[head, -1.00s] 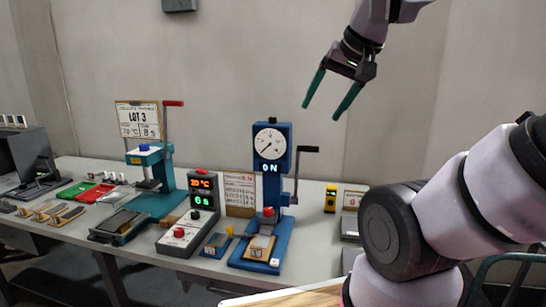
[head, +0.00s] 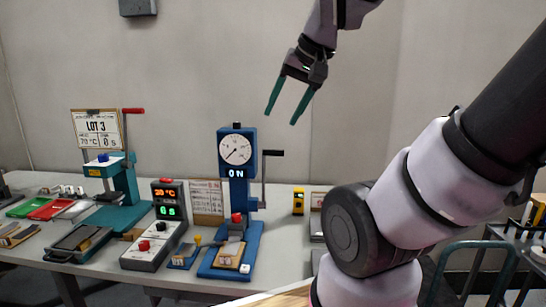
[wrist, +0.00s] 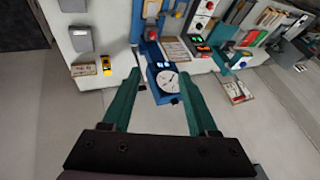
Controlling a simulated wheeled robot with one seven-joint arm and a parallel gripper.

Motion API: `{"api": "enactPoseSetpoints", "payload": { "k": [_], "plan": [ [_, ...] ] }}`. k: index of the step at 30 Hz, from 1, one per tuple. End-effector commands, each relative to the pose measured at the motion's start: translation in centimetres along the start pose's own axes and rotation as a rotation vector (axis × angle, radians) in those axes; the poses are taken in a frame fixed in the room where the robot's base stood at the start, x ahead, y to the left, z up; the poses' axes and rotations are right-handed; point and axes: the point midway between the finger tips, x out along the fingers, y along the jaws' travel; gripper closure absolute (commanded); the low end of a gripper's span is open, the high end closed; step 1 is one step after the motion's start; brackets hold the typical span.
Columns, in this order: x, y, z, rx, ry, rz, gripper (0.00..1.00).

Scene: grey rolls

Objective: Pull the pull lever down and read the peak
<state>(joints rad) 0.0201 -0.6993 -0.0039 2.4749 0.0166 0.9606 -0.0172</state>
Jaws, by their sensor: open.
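A blue pull tester (head: 240,190) stands on the bench, with a round white dial (head: 236,149) and a display reading "0 N". The dial's needle points to the lower left. The pull lever (head: 272,154) is a black handle at the tester's right side, with its grip raised level with the dial. My gripper (head: 282,116) has teal fingers, open and empty, in the air above the tester and a little right of it. In the wrist view the tester's dial (wrist: 167,80) lies between my open fingers (wrist: 160,85). No contact with the lever shows.
A teal press (head: 122,190) with a red handle stands left on the bench (head: 100,262), under a "LOT 3" sign (head: 97,128). A controller (head: 165,225) with lit digits sits between. A small yellow device (head: 298,201) stands right of the tester. The air around the lever looks clear.

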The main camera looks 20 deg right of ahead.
Motion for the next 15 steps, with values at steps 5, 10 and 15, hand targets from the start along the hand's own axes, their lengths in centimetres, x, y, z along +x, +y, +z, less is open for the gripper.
{"api": "enactPoseSetpoints", "payload": {
  "k": [5,10,15],
  "plan": [
    [3.0,0.1,-1.6,0.171,-0.206,0.012,0.41],
    [6.2,0.1,-3.9,0.377,-0.423,-0.018,0.41],
    [9.7,0.6,-6.8,0.593,-0.617,-0.087,0.41]
  ]
}}
